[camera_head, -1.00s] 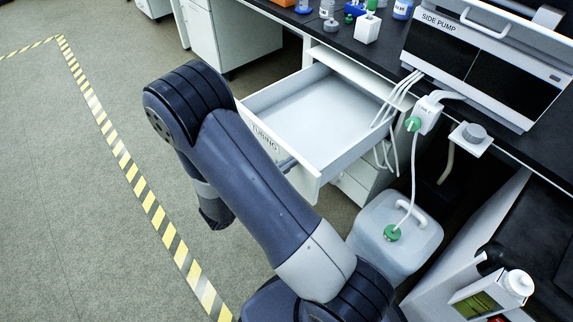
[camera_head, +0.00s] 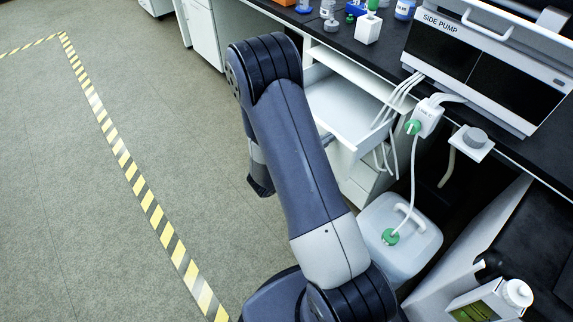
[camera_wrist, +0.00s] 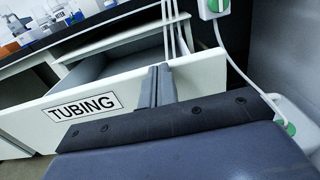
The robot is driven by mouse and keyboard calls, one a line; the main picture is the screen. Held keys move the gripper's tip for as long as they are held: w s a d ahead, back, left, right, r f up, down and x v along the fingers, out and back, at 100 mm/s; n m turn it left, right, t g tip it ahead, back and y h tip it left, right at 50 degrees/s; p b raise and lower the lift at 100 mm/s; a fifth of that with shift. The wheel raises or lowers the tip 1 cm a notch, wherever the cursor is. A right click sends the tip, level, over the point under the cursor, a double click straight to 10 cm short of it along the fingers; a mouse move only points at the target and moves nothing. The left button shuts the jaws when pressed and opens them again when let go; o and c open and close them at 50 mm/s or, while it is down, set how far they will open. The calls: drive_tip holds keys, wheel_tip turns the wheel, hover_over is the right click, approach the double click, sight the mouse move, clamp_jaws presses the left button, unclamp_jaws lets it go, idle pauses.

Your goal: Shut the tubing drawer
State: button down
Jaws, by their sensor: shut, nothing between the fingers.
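The tubing drawer (camera_head: 348,112) is partly open under the bench, its white interior showing right of my arm. My arm hides much of its front in the head view. In the wrist view the white drawer front (camera_wrist: 200,77) bears a "TUBING" label (camera_wrist: 85,106), and part of the grey interior shows behind it. My gripper (camera_wrist: 157,85) is shut and empty, its fingers at the drawer front right of the label. They look to be against it, but the exact contact is hard to see.
The black benchtop (camera_head: 365,62) carries bottles and the side pump (camera_head: 485,65). A green-and-white bottle (camera_head: 490,300) stands lower right. The floor at left is open.

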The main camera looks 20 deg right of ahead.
drive_tip(key=b+x, duration=0.3)
drive_tip(key=x, duration=1.9)
drive_tip(key=shift+d+f, duration=0.1)
drive_tip(key=shift+f, duration=0.1)
drive_tip(key=shift+w+d+r, duration=0.15)
drive_tip(key=shift+d+r, duration=0.1)
drive_tip(key=shift+b, duration=0.3)
